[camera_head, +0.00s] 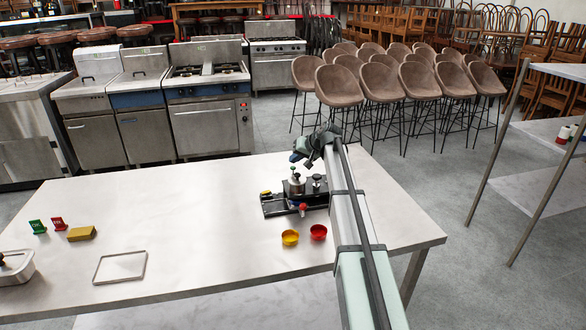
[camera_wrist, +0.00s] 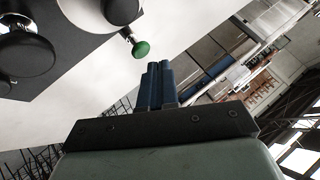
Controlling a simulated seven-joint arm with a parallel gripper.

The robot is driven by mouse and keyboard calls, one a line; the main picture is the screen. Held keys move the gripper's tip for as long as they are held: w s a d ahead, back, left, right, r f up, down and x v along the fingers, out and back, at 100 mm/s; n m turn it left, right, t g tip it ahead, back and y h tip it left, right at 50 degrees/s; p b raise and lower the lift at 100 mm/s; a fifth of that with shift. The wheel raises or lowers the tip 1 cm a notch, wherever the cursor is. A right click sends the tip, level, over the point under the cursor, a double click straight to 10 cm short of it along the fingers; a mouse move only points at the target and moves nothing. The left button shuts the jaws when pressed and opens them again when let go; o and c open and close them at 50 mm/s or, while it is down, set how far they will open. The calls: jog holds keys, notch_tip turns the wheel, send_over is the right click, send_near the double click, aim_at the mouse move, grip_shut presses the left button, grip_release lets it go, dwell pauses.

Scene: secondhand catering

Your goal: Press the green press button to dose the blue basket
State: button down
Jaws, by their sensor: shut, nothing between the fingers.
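The green press button (camera_wrist: 140,49) is a small round knob on a metal stem at the edge of a black device in the wrist view. The dark dosing device (camera_head: 270,206) stands on the table in the head view, with a red knob at its front and a yellow one at its left. In the head view my gripper (camera_head: 299,155) is above the device's far side. I make out no blue basket.
A yellow cup (camera_head: 290,238) and a red cup (camera_head: 318,232) stand in front of the device. A yellow block (camera_head: 81,233), green and red signs, a thin rectangular frame (camera_head: 120,267) and a metal container (camera_head: 17,268) are at left. The table's middle is clear.

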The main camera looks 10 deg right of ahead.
aim_at(295, 168)
jog(key=shift+f, duration=0.25)
jog(key=shift+f, duration=0.2)
jog(key=shift+f, duration=0.65)
dwell(1.2)
jog(key=shift+r, duration=1.1)
jog(key=shift+r, duration=0.1)
jog(key=shift+r, duration=2.4)
